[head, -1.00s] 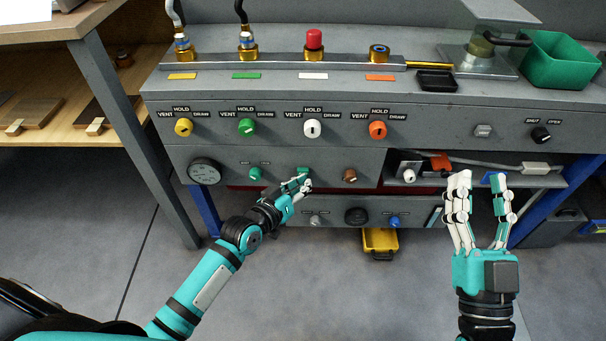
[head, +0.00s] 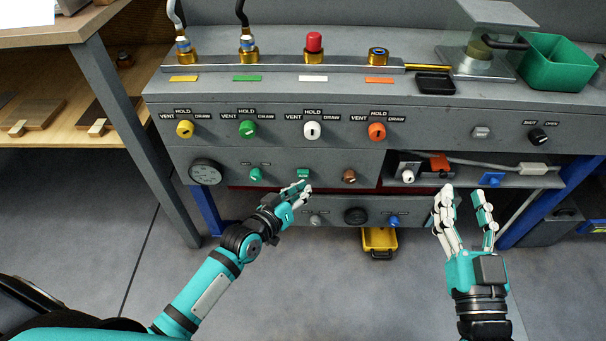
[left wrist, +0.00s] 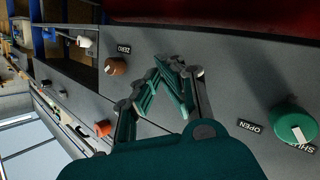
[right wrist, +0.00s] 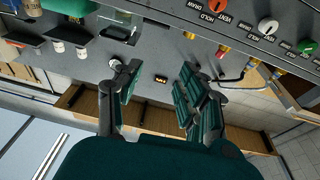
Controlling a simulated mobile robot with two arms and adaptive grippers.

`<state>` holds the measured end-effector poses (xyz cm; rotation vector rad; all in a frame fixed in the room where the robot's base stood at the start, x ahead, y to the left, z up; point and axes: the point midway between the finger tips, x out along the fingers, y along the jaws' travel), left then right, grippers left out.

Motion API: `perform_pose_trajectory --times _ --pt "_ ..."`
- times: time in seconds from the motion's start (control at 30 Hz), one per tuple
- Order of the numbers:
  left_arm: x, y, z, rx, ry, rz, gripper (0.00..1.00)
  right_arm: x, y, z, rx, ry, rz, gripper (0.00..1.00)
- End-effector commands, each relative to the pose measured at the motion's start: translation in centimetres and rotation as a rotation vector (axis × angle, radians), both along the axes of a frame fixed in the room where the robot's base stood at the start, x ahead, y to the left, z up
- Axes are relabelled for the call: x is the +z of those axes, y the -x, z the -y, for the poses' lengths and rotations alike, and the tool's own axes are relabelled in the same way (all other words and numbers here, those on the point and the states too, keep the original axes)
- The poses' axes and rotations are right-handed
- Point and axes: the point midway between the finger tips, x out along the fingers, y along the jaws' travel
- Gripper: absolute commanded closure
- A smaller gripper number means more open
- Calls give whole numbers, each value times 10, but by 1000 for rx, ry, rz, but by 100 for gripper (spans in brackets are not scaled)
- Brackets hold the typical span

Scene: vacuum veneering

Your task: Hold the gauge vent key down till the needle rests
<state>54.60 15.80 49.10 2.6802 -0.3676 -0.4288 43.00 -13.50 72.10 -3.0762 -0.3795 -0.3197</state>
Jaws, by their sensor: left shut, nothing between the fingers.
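The round gauge (head: 205,172) is at the left of the lower panel in the head view; its needle is too small to read. A small green key (head: 303,173) sits on that panel, between a green knob (head: 255,174) and a brown knob (head: 349,176). My left gripper (head: 304,187) is shut and empty, its fingertips just below the key in the picture; I cannot tell whether they touch it. In the left wrist view its closed fingers (left wrist: 168,72) hide the key. My right gripper (head: 465,197) is open and empty, in front of the bench at the right.
Yellow, green, white and orange valve knobs (head: 312,131) line the upper panel. Below are a grey knob, a black knob (head: 355,216) and a blue knob. The floor before the bench is clear.

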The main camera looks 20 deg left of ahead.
Motion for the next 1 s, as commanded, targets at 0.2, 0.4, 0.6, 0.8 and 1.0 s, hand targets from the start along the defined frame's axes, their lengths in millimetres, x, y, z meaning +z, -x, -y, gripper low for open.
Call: perform_pose_trajectory --times 0.2,0.4,0.6,0.8,1.0 --pt "0 0 0 0 0 0 100 0 0 0 0 0 -1 60" --pt "1 4 1 0 0 -1 100 -6 -1 1 -2 11 -43 60" --pt "1 11 3 0 0 -1 100 -26 -2 4 -10 41 -156 60" --pt "1 19 5 0 1 0 100 -47 0 7 -17 70 -267 60" --pt "1 27 8 0 1 -1 100 -66 4 11 -23 97 -375 60"
